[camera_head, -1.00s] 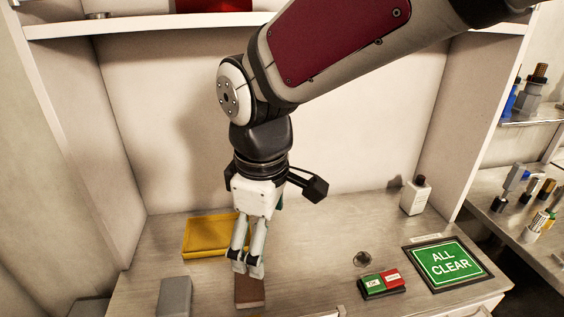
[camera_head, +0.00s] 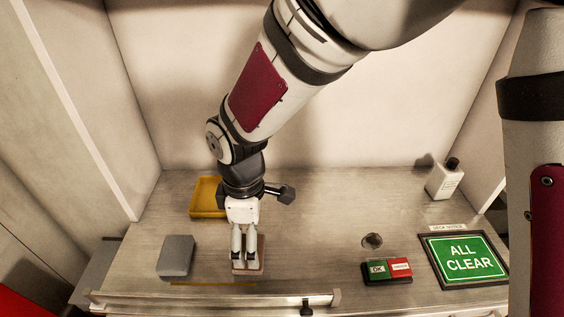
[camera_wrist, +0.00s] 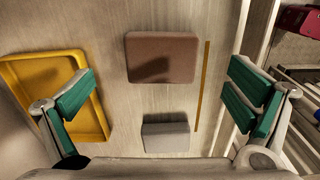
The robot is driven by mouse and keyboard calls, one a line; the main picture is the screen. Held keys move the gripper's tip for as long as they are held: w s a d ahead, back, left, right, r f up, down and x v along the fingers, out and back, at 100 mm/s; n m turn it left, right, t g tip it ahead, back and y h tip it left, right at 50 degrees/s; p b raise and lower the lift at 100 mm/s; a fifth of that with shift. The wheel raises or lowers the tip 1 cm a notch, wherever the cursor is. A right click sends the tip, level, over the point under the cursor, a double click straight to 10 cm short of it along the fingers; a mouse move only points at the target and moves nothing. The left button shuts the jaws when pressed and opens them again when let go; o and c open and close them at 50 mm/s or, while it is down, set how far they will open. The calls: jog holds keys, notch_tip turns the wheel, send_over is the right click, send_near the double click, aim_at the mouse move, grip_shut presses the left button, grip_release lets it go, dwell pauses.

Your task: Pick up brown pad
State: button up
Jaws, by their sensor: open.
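The brown pad (camera_wrist: 162,58) lies flat on the bench, in the upper middle of the wrist view, with a dark shadow on it. In the head view the brown pad (camera_head: 261,254) is partly hidden behind my fingers. My gripper (camera_head: 243,267) points down over it there. In the wrist view my gripper (camera_wrist: 160,103) is open and empty, its green-padded fingers spread wide to either side of the pad. I cannot tell how high the fingertips are above the bench.
A grey block (camera_head: 176,256) lies left of the pad. A yellow tray (camera_head: 207,214) sits behind it. A rail (camera_head: 215,299) runs along the front edge.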

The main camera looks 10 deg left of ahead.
jog(key=shift+s+f, duration=0.1)
jog(key=shift+f, duration=2.8)
jog(key=c, duration=1.1)
